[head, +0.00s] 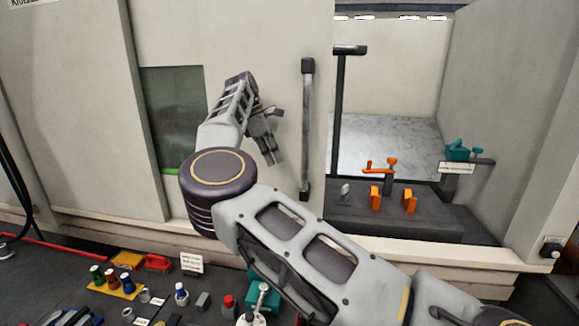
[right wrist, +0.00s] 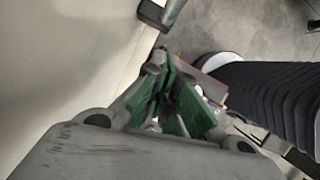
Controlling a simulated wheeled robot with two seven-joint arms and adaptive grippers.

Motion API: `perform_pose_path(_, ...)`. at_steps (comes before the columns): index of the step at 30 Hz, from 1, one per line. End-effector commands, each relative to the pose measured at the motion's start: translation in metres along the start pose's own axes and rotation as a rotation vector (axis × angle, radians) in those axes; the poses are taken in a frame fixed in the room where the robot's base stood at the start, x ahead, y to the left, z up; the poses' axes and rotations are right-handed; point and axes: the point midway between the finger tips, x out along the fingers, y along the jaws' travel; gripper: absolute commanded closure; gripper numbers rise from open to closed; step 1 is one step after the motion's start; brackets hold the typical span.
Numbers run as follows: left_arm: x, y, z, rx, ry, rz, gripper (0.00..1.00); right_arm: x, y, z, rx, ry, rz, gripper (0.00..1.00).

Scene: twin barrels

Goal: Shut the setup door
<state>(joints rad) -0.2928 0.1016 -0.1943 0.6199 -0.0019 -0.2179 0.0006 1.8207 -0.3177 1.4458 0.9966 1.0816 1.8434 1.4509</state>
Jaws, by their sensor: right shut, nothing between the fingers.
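The setup door (head: 262,40) is a pale sliding panel with a dark window at its left. It stands open, with the opening to its right. Its upright dark handle bar (head: 307,130) is near the door's right edge. My right gripper (head: 272,157) is in front of the door, a little left of the handle and apart from it in the picture. It points downward, shut and empty. In the right wrist view its green-padded fingers (right wrist: 178,105) show, with a pale panel at the left. My left gripper is not in view.
A dark post (head: 338,110) rises beside the door edge. Below, a bench holds colored holders (head: 110,276), a red box (head: 158,262) and small parts.

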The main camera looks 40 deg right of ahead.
Motion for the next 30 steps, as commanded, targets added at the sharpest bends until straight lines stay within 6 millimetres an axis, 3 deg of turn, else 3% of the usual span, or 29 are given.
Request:
perform_pose_path(8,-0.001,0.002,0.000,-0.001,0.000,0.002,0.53,0.032,-0.001,0.000,0.000,-0.002,-0.002,1.00)
perform_pose_path(18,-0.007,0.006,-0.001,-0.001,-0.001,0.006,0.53,0.042,0.000,0.031,0.000,-0.001,0.001,1.00)
perform_pose_path(30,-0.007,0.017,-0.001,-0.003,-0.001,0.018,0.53,0.045,0.000,0.037,-0.002,-0.001,0.001,1.00)
